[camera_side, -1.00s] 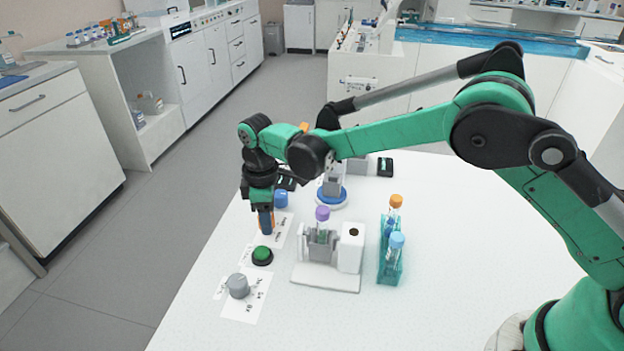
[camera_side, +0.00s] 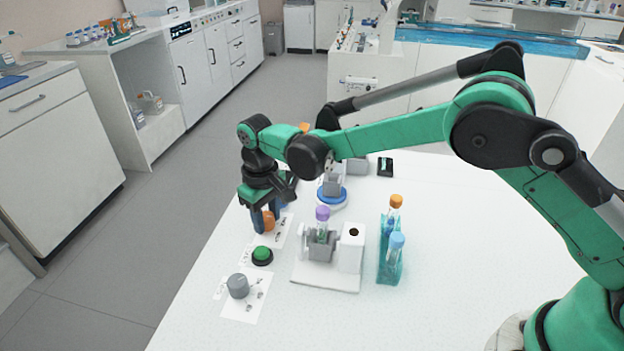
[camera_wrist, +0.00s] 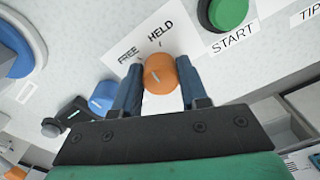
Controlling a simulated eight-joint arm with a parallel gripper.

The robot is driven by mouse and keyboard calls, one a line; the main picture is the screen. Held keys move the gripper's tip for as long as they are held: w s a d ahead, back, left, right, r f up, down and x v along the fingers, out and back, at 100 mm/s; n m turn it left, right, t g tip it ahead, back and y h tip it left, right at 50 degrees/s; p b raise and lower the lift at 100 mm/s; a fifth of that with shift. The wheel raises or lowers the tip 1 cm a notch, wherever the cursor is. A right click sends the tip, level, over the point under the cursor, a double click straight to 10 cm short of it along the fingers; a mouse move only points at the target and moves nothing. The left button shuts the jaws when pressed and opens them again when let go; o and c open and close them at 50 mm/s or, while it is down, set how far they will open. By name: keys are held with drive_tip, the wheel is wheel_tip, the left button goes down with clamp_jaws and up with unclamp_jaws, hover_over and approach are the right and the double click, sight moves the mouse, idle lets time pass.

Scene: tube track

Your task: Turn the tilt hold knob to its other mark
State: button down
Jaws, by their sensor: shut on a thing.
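The tilt hold knob is an orange round knob (camera_wrist: 160,74) on a white label with the words FREE and HELD. In the wrist view its pale pointer line slants up and left, towards the FREE side; I cannot tell whether it meets a mark exactly. My gripper (camera_wrist: 158,88) has one blue finger on each side of the knob and is shut on it. In the side view the knob (camera_side: 268,223) shows between the fingers of my gripper (camera_side: 267,219), low at the table. Part of its label is hidden there by my fingers.
A green button (camera_side: 262,254) marked START sits close beside the label. A grey knob (camera_side: 238,286) lies further forward. A tube holder with a purple-capped tube (camera_side: 322,226) and a teal rack (camera_side: 390,262) stand to the right. A blue knob (camera_wrist: 103,97) is near my left finger.

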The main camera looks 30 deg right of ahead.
sight(266, 216)
drive_tip(key=m, duration=0.5)
drive_tip(key=shift+m, duration=0.4)
idle(0.4)
drive_tip(key=shift+c, duration=2.3)
unclamp_jaws()
drive_tip(key=shift+r, duration=2.85)
